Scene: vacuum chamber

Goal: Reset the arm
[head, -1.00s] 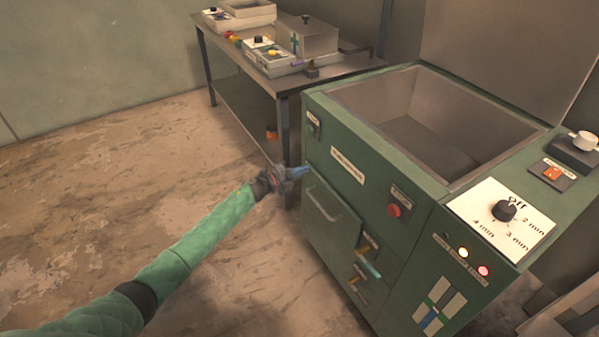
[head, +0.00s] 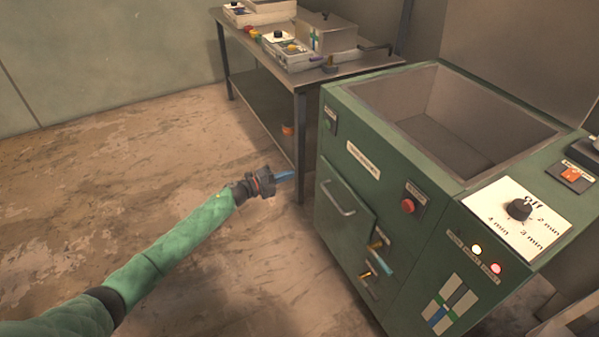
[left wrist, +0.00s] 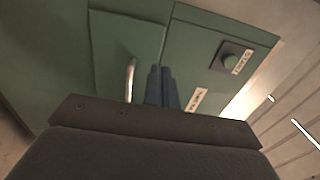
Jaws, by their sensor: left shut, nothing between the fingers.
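My left arm (head: 170,258) in its green sleeve reaches in from the lower left over the floor. My left gripper (head: 285,176) is shut with its blue fingers together and nothing between them. It is left of the green vacuum chamber machine (head: 350,235), apart from it in the head view. In the left wrist view the shut fingers (left wrist: 161,88) point at the green front panel, beside a metal handle (left wrist: 130,80). My right gripper is in neither view.
The machine has an open steel basin (head: 450,120), a drawer handle (head: 338,198), a red button (head: 408,206) and a dial (head: 519,209) set near Off. A metal table (head: 270,75) with boxes stands behind. The floor at left (head: 90,190) is clear.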

